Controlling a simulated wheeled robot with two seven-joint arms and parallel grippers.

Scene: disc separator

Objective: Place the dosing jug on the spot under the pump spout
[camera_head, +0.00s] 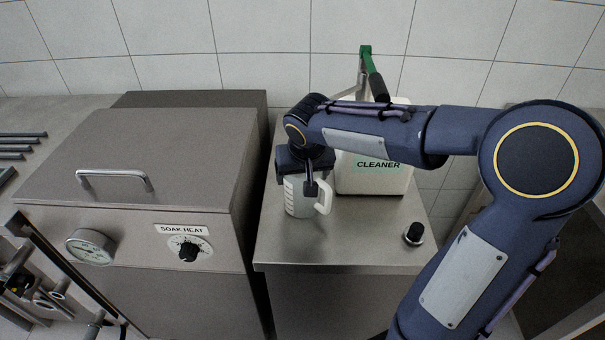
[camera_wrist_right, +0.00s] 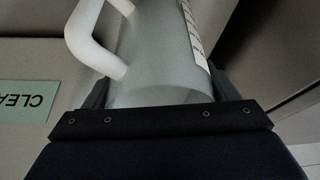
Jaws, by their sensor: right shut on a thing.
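The dosing jug (camera_head: 299,199) is a pale, translucent jug with a white handle and a scale on its side. It is upright at the steel counter, in front of the cleaner container (camera_head: 374,178). My right gripper (camera_head: 311,186) is shut on the jug; in the right wrist view the jug (camera_wrist_right: 155,60) stands between the two fingers. I cannot tell whether its base touches the counter. A green and black pump handle (camera_head: 373,75) rises behind my right arm; the spout and the spot under it are hidden or not distinguishable. My left gripper is not in view.
The steel counter (camera_head: 345,245) is bare in front of the jug, with a black knob (camera_head: 413,234) at its right. A steel soak unit (camera_head: 150,160) with a lid handle stands to the left, across a narrow gap. A tiled wall is behind.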

